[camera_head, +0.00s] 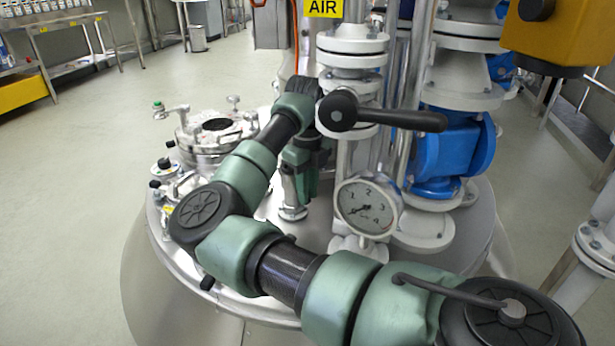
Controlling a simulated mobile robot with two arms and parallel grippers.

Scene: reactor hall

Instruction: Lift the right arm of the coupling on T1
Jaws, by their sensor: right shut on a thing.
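The coupling (292,212) is a small silver fitting on a short upright stub on the metal vessel lid, near the picture's middle. My right arm comes in from the lower right, bends at the left and reaches back to the coupling. My right gripper (298,172) points down at the top of the coupling and is shut on a part of it, which looks like its right arm. The fingers and the gripped arm are small and largely hidden by the gripper and my wrist, so the arm's angle cannot be told. My left gripper is out of view.
A black valve lever (400,119) juts right just beside my wrist. A pressure gauge (367,207) stands right of the coupling. A blue valve (447,150) and white flanged pipes stand behind. A clamped manway lid (214,140) lies left. The floor at left is clear.

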